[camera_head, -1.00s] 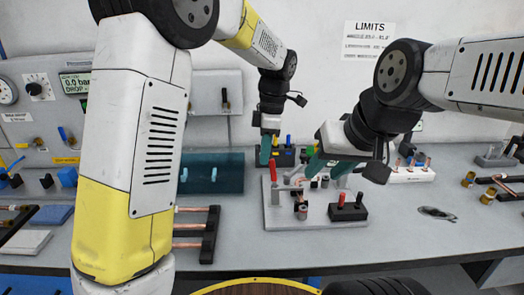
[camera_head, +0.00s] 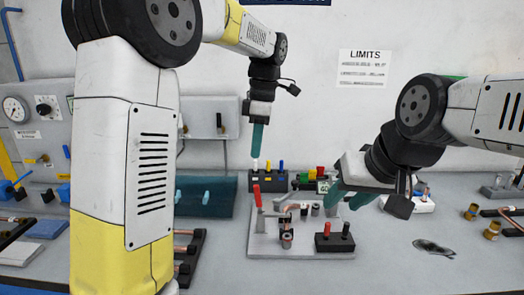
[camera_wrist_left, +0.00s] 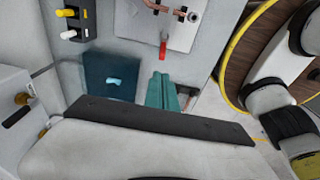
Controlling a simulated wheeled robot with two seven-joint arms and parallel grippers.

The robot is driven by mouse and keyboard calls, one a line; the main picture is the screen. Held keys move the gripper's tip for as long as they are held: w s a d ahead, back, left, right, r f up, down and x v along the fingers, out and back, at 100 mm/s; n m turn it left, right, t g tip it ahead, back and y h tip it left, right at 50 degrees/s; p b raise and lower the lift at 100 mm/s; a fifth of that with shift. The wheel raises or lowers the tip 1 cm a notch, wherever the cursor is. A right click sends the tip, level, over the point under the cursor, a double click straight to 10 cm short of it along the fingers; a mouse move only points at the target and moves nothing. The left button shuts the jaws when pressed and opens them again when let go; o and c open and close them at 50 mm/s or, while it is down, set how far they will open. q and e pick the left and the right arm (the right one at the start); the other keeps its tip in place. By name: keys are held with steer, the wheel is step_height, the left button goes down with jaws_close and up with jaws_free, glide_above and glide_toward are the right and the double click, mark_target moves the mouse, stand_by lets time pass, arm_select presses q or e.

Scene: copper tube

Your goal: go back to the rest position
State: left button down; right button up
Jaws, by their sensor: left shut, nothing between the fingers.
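My left gripper (camera_head: 257,150) points down in the head view, its teal fingers together and empty, above the back of the grey fixture plate (camera_head: 262,243). The closed fingers also show in the left wrist view (camera_wrist_left: 162,92). The plate carries a red-handled clamp (camera_head: 257,197) and a short piece of copper tube (camera_head: 290,208); the clamp handle shows in the left wrist view (camera_wrist_left: 163,49). My right gripper (camera_head: 347,195) is over the right of the plate, its teal fingers spread apart with nothing seen between them.
A black block with coloured knobs (camera_head: 268,181) stands behind the plate. A teal box (camera_head: 207,197) lies to the left, near a black rack of copper tubes (camera_head: 190,257). A gauge panel (camera_head: 38,120) stands at the left.

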arm_select(q)
steer(key=s+a+m+t+h, duration=0.1)
steer(key=s+a+m+t, duration=0.1)
steer(key=s+m, duration=0.4)
steer(key=s+a+f+m+t+h, duration=0.1)
steer(key=s+a+m+t, duration=0.1)
steer(key=s+a+m, duration=0.3)
steer(key=s+a+f+m+t+h, duration=0.1)
steer(key=s+a+m+t, duration=0.1)
steer(key=s+m, duration=0.5)
steer(key=shift+s+a+m+h, duration=0.3)
steer(key=shift+s+a, duration=0.45)
steer(key=shift+s, duration=0.4)
